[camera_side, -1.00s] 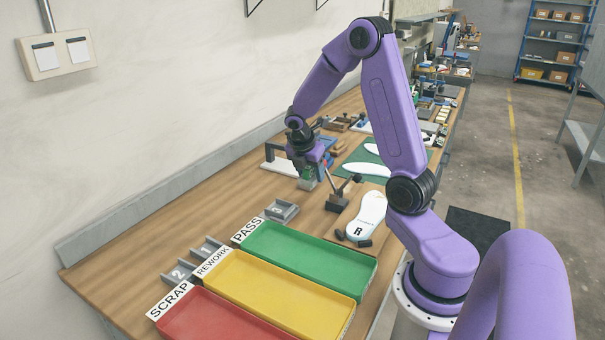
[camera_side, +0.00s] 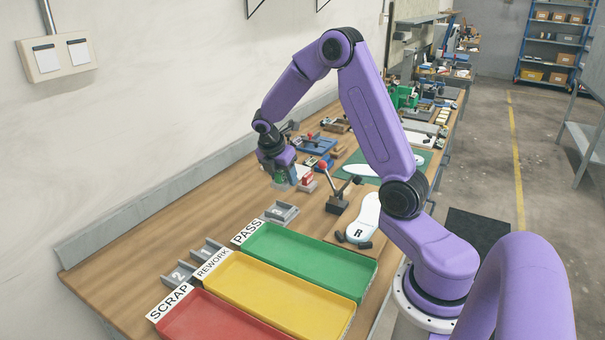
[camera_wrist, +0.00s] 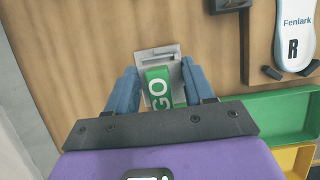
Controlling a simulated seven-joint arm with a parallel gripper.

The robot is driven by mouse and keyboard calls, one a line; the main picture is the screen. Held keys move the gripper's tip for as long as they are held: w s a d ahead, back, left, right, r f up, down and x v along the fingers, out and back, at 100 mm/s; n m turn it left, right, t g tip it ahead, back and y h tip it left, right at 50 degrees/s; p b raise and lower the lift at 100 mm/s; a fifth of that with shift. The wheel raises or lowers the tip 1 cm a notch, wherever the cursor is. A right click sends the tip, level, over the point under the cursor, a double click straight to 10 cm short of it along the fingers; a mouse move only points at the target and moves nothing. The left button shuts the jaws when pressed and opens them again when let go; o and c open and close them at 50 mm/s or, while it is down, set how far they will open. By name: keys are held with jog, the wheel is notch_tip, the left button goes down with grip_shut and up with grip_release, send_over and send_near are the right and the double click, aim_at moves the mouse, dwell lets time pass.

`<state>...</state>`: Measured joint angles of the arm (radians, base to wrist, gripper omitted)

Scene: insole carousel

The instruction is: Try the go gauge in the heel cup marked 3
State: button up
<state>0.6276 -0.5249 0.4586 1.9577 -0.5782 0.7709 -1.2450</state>
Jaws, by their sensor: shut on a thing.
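The green go gauge (camera_side: 281,178), lettered GO in the wrist view (camera_wrist: 158,90), hangs below my gripper (camera_side: 279,172). My gripper's blue fingers (camera_wrist: 158,98) are shut on it, one at each side. A pale grey part shows under the green in the side view; a grey piece shows beyond the lettering in the wrist view. The grey heel cup marked 3 (camera_side: 282,212) sits on the bench by the PASS label. The gauge is above the bench, behind the cup and apart from it in the side view.
A red block on a grey base (camera_side: 307,180) and a red-knobbed stand (camera_side: 337,200) are right of the gripper. Cups (camera_side: 182,274) and green (camera_side: 306,262), yellow and red trays fill the front.

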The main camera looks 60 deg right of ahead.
jog(key=shift+w+a+f, duration=0.15)
jog(key=shift+w+f, duration=0.05)
jog(key=shift+w, duration=0.35)
jog(key=shift+w+f, duration=0.2)
jog(key=shift+f, duration=3.1)
jog(key=shift+f, duration=0.4)
dwell(2.9)
